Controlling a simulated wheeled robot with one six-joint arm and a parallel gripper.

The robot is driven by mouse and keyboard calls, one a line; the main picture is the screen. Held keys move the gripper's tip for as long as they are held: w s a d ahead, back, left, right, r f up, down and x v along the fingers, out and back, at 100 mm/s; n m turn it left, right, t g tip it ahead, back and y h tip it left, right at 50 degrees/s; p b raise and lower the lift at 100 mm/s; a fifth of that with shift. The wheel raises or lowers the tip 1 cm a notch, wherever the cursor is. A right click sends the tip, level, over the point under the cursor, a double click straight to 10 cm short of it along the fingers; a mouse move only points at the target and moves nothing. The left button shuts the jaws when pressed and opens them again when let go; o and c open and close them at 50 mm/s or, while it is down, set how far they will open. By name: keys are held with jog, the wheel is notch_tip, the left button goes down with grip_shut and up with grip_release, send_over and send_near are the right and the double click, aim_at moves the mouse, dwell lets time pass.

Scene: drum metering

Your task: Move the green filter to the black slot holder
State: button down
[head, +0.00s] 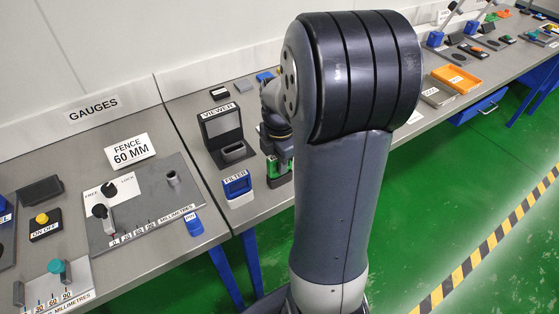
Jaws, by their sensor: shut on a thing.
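My gripper (279,161) points down just left of my arm's column. It is shut on the green filter (279,180), of which only a green part shows below the fingers. A dark edge shows beside the green, and I cannot tell whether it is part of a holder. A black stand labelled VIEWER (221,122) is to the left and behind, with a dark slotted block (234,152) at its front. A blue holder labelled FILTER (237,186) stands left of my gripper. My arm hides the area to the right.
A fence gauge plate (140,205) with knobs lies on the left table, beside a blue block (194,226). Small dark blocks (219,93) lie behind the viewer. Orange and grey trays (457,79) are at the right. The green floor is open at lower right.

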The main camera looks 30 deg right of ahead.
jog(key=shift+f, duration=0.3)
jog(key=c, duration=1.3)
grip_release()
jog(key=shift+r, duration=0.1)
notch_tip(320, 180, up, 11)
jog(key=shift+f, duration=0.15)
